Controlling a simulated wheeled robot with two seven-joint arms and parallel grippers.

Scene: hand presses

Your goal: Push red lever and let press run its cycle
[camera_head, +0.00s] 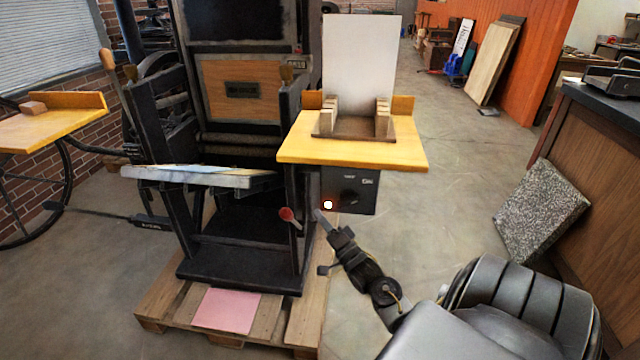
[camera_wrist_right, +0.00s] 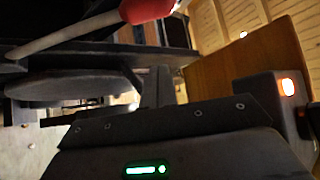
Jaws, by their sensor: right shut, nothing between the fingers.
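The red lever's knob (camera_head: 286,213) is at the front right of the dark hand press (camera_head: 235,250), low on its frame. In the right wrist view the red knob (camera_wrist_right: 147,9) is at the top edge, on a pale rod running down to the left. My right gripper (camera_head: 319,216) is shut and empty. In the head view its tip is a little right of the knob, with a visible gap. The black control box (camera_head: 348,188) under the yellow shelf has a glowing lamp (camera_head: 328,205). My left gripper is not in view.
The yellow shelf (camera_head: 350,158) holds a wooden stand with a white board (camera_head: 360,62). A pink sheet (camera_head: 226,310) lies on the wooden pallet (camera_head: 150,307) under the press. A speckled slab (camera_head: 541,212) leans on the cabinet at right. The floor between is clear.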

